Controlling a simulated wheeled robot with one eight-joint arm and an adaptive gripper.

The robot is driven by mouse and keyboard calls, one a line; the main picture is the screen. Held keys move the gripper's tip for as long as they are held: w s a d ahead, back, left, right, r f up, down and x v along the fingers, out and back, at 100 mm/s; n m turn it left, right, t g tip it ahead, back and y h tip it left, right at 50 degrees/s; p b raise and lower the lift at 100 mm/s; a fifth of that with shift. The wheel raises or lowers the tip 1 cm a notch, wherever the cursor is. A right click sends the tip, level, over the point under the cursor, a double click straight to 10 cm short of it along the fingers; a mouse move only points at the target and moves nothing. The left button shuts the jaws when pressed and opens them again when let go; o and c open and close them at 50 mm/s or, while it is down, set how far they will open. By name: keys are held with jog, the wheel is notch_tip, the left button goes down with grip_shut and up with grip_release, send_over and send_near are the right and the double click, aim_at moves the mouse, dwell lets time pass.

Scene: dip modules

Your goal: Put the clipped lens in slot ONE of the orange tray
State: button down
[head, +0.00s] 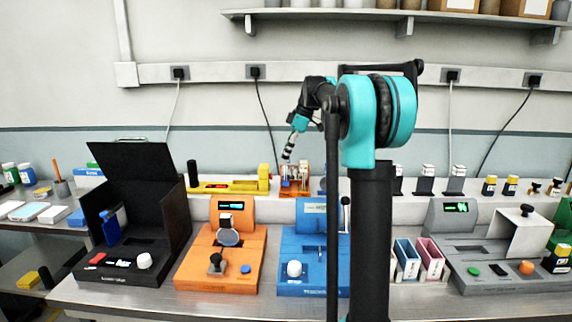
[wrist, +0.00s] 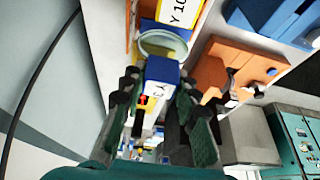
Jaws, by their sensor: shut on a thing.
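My gripper (wrist: 158,90) is shut on a blue-and-white clip (wrist: 161,75) with dark lettering. A round, clear lens (wrist: 163,45) sits at the clip's far end, beyond the fingertips. In the head view my gripper (head: 287,156) hangs tilted down just above a small orange tray (head: 296,191) at the back of the bench. The held lens is too small to make out there. In the wrist view the lens is close to a yellow-edged white label (wrist: 178,12) on something orange. I cannot tell whether they touch, and the slot numbers are not readable.
An orange device (head: 250,260) with a round disc and a blue device (head: 300,275) stand in front. A shelf (head: 400,17) crosses the wall above.

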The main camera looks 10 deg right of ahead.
jog(key=shift+f, duration=1.75)
jog(key=c, duration=1.1)
grip_release()
jog(key=shift+f, duration=0.1)
jog(key=shift+c, duration=0.2)
jog(key=v, duration=1.2)
